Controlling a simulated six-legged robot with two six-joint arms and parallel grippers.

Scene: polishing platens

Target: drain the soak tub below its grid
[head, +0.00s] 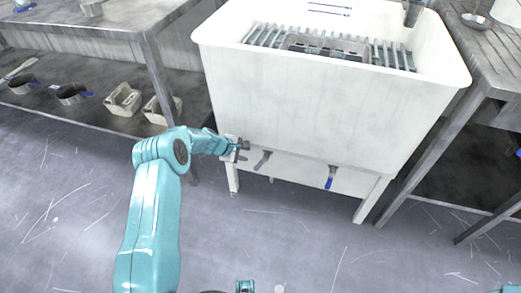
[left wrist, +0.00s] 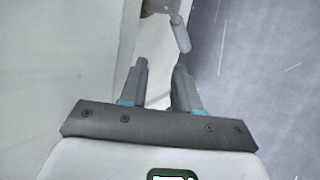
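The white soak tub (head: 300,110) stands on legs, with a slatted metal grid (head: 400,56) inside near its top. Its water level cannot be told. Under its front hang a grey lever handle (head: 262,160) at the left and a blue lever handle (head: 330,178) further right. My left gripper (head: 244,150) is just left of the grey handle, apart from it. In the left wrist view its two fingers (left wrist: 161,68) are open with nothing between them. A grey lever (left wrist: 181,36) on a brass-coloured fitting (left wrist: 155,7) lies ahead of the fingertips. My right gripper is out of view.
A metal table with a lower shelf (head: 50,105) stands at the left, with pans and two beige containers (head: 123,100) on the shelf. Another metal table (head: 490,60) stands close at the right. A dark tap (head: 413,12) overhangs the tub. The floor in front is clear.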

